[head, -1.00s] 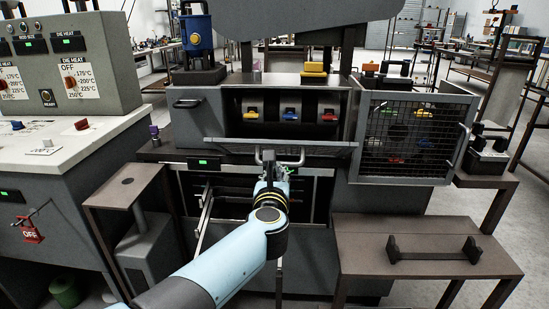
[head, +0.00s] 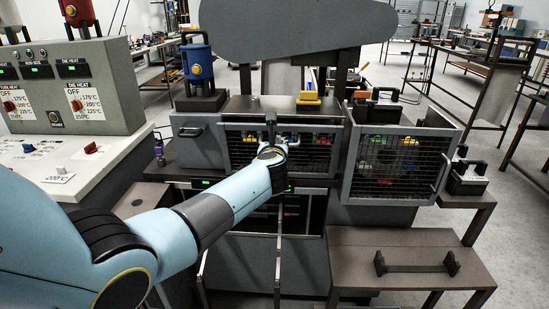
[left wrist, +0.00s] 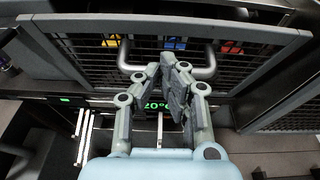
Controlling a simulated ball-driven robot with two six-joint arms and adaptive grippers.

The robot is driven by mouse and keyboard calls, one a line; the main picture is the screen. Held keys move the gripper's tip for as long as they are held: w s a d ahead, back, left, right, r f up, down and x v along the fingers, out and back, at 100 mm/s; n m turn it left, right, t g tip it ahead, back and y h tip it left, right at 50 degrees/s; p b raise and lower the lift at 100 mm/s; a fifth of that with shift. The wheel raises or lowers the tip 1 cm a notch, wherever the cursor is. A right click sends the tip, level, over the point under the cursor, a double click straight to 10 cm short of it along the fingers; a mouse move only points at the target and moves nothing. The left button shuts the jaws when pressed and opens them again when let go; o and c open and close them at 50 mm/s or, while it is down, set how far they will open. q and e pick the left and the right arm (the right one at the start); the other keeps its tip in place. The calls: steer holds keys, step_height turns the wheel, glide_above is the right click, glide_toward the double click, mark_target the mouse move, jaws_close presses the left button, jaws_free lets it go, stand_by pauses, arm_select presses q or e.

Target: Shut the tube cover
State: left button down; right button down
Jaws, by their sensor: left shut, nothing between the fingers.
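The tube cover (head: 234,151) is a grey-framed mesh panel. It stands raised across the front of the middle compartment, with coloured pieces showing through the mesh. I cannot tell whether it is fully flush. It also shows in the left wrist view (left wrist: 82,58), with its U-shaped metal handle (left wrist: 207,70). My left gripper (head: 271,135) is at the handle, in front of the cover. In the left wrist view its fingers (left wrist: 168,66) are drawn together with nothing between them, their tips overlapping the handle; contact is unclear. My right gripper is not in view.
A second mesh door (head: 392,165) stands to the right. A brown side table (head: 410,255) with a black rest is at the lower right. A control panel (head: 80,85) stands at the left. A blue pump (head: 196,62) and a yellow block (head: 308,98) sit on top of the machine.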

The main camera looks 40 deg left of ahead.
mark_target(277, 133)
arm_select(q)
steer(key=shift+w+a+r, duration=0.35)
steer(key=shift+w+a, duration=0.05)
steer(key=shift+w, duration=0.25)
steer(key=shift+w+a+r, duration=0.35)
steer(key=shift+w+a, duration=0.05)
steer(key=shift+w, duration=0.2)
steer(key=shift+d, duration=0.1)
